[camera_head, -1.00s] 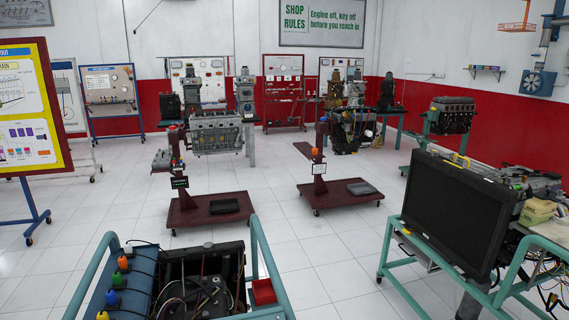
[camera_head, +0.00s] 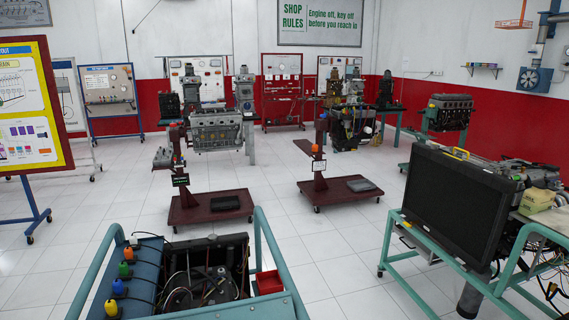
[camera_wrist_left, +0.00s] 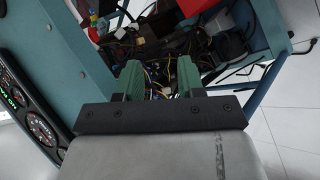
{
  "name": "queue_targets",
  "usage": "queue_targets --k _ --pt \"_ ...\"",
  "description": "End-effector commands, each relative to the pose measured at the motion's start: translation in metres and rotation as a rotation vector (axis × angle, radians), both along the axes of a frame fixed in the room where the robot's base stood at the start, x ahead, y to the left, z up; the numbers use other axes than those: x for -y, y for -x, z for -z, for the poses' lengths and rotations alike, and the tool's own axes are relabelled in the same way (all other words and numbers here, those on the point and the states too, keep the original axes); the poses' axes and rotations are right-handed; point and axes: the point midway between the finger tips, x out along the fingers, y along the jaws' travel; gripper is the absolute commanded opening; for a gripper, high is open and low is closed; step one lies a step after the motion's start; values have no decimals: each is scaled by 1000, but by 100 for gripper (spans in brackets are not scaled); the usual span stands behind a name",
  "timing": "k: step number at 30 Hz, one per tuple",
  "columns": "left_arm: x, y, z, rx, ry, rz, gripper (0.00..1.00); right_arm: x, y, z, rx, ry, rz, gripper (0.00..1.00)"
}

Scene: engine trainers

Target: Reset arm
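My left gripper (camera_wrist_left: 160,80) shows in the left wrist view with its two green fingers spread apart and nothing between them. It points down toward a blue-framed engine trainer (camera_wrist_left: 255,90) with wires and dark engine parts behind the fingers. Its gap to those parts is hard to judge. A gauge panel (camera_wrist_left: 38,125) with lit dials lies at the left of that view. In the head view the nearest trainer (camera_head: 135,275) stands at the bottom centre-left. Neither arm nor gripper shows in the head view, and my right gripper is in no view.
A yellow-bordered poster board (camera_head: 60,110) stands at the left. White tiled floor lies open between them.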

Motion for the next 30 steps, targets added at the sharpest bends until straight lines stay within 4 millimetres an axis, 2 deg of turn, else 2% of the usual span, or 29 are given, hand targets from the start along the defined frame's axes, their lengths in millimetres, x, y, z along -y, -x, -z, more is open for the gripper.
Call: queue_targets --k 1,4,6,9,12,15,18,22,30 --pt "-7 6 32 -15 -89 44 38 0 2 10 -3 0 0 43" --pt "-23 26 93 -57 -310 193 38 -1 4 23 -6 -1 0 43" --pt "-31 46 136 -99 -463 336 38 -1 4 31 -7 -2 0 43" --pt "-37 81 188 -172 -638 568 38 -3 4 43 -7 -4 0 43" --pt "-35 115 226 -232 -751 801 38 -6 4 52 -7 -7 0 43" --pt "-30 144 249 -271 -810 997 38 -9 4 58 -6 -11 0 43" --pt "-25 163 260 -289 -837 1129 38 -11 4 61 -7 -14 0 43" --pt "-23 172 265 -296 -848 1200 38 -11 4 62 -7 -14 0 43" --pt "-23 173 264 -295 -849 1202 38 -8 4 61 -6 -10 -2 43"
